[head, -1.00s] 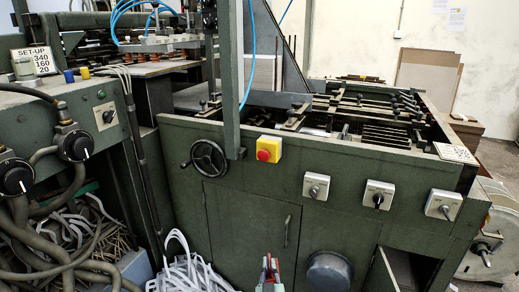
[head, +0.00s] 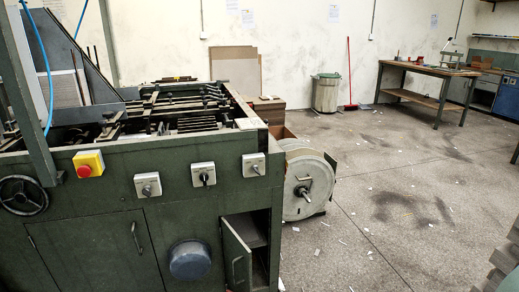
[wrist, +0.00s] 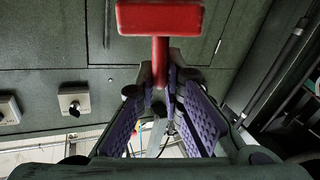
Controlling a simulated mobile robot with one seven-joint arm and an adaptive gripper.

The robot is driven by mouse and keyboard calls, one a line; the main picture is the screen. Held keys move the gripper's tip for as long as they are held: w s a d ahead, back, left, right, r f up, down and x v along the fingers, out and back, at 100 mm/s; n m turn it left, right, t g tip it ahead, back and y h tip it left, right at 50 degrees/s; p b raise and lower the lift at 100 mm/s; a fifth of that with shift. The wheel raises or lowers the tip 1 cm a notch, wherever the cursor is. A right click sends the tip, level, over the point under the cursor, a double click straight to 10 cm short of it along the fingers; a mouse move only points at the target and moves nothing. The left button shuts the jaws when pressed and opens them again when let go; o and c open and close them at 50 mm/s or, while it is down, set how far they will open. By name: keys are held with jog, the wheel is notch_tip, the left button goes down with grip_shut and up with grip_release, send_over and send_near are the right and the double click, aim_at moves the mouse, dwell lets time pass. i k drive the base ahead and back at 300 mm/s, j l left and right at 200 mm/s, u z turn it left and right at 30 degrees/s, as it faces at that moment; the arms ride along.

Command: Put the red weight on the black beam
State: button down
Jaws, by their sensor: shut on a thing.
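The red weight (wrist: 160,20) is at the top of the wrist view. It has a wide block-like head and a narrower red stem. My gripper (wrist: 159,88) is shut on the stem, between its two purple-padded fingers. The lower end of the stem is partly hidden between the fingers. Neither the weight nor my gripper shows in the head view. I cannot pick out the black beam for sure in either view.
The green machine (head: 95,230) fills the left of the head view, with its small door (head: 236,255) ajar. A white reel (head: 308,187) stands beside it. Open floor lies to the right. A workbench (head: 430,72), bin (head: 326,93) and red broom (head: 349,75) stand at the back.

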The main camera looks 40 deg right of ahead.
aim_at(245, 106)
jog(key=k+z, duration=0.15)
jog(key=z, duration=0.2)
jog(key=k+z, duration=0.15)
jog(key=z, duration=0.2)
